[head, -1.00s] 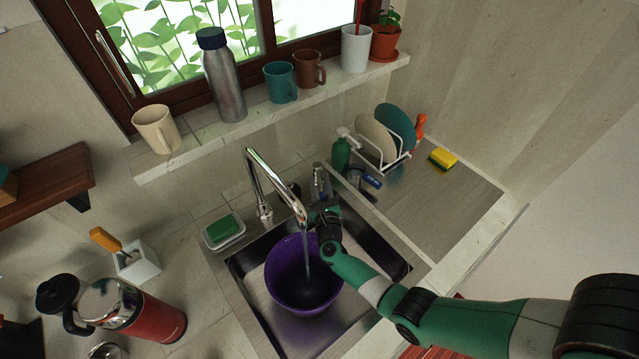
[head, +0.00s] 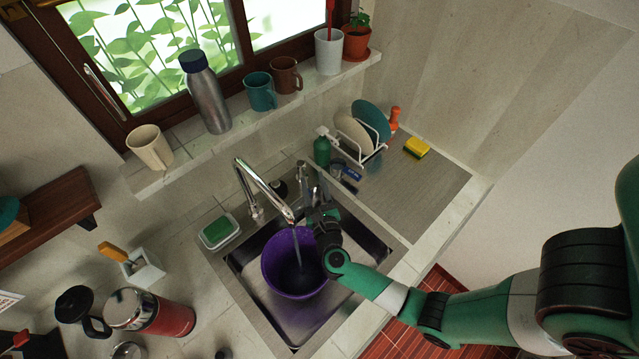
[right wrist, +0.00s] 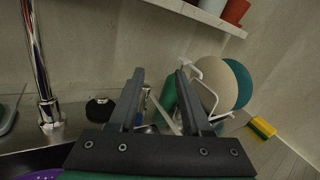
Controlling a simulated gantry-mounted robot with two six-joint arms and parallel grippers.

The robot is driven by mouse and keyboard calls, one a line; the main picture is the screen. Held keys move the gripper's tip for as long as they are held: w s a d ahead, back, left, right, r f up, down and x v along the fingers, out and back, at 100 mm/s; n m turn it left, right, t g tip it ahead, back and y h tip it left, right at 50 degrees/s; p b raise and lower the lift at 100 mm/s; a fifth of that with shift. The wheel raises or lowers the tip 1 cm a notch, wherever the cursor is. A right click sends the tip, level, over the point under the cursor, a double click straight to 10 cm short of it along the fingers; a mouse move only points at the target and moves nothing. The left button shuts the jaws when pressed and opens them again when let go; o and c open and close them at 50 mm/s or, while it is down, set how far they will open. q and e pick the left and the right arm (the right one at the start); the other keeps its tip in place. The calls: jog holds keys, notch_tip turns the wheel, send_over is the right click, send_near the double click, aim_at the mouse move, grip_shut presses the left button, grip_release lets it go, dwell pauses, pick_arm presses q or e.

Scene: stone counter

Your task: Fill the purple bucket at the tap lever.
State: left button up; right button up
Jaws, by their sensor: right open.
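The purple bucket (head: 275,262) stands upright in the sink under the spout of the chrome tap (head: 262,178); its rim shows in the right wrist view (right wrist: 45,175). A thin, pale stream runs from the spout into the bucket, where the bottom looks dark. A black round knob (head: 279,188) sits behind the sink, right of the tap's base, and also shows in the right wrist view (right wrist: 100,108); I cannot tell whether it is the lever. My right gripper (head: 312,180) is open and empty, right of the knob and apart from it. My left gripper is out of view.
A green bottle (head: 322,151) and a dish rack with plates (head: 354,131) stand close behind my right gripper. A yellow sponge (head: 416,147) lies on the drainboard. A green sponge in a dish (head: 218,231) sits left of the sink. Mugs and a flask (head: 207,98) line the sill.

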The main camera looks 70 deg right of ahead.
jog(key=s+a+r, duration=0.2)
jog(key=s+a, duration=0.1)
jog(key=shift+s+a+p, duration=0.25)
jog(key=shift+p, duration=0.1)
dwell(5.2)
